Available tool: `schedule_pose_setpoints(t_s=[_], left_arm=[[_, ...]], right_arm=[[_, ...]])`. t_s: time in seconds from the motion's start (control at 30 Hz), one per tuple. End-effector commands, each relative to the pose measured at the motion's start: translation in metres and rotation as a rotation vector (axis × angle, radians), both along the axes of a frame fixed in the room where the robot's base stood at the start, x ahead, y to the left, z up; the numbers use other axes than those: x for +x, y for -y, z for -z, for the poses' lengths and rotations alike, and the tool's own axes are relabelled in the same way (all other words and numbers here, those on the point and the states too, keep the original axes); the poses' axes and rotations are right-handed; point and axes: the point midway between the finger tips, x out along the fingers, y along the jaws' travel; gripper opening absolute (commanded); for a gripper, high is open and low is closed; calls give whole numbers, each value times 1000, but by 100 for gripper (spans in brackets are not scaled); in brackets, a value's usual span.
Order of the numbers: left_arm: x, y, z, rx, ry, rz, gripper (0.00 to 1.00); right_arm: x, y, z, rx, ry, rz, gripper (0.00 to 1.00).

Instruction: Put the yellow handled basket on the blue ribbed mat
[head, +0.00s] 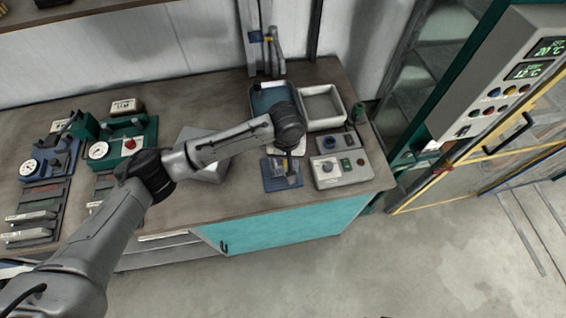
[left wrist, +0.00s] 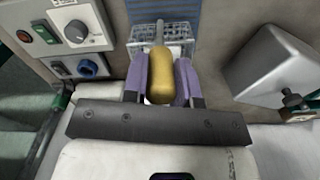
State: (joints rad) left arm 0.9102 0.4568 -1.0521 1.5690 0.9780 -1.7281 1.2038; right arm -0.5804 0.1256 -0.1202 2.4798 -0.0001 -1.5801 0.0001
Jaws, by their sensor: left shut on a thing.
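My left gripper (left wrist: 160,82) is shut on the yellow handle of the basket (left wrist: 176,30), with one purple finger on each side of the handle. The basket has a clear or wire-like body, seen beyond the handle in the left wrist view. The blue ribbed mat (left wrist: 165,8) shows behind and beyond the basket. In the head view the left gripper (head: 288,160) points down over the blue mat (head: 270,181), and the basket is small and partly hidden there. I cannot tell whether the basket touches the mat. My right gripper is not in view.
A grey control box (head: 341,169) with knobs and buttons stands just right of the mat. A white tray (head: 322,125) and a blue tray (head: 262,98) stand behind. A grey slanted block (head: 212,172) is to the left.

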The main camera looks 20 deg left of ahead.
Motion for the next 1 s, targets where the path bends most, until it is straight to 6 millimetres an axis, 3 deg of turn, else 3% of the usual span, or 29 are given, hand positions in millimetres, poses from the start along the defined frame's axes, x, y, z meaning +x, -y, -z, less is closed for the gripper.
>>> schedule_pose_setpoints(t_s=[0.33,0.6,1.0], left_arm=[[4,-10,12,0,-1,0,0],[3,-10,44,-1,1,1,0],[3,-9,47,-1,0,2,0]], right_arm=[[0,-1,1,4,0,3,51],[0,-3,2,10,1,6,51],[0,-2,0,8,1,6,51]])
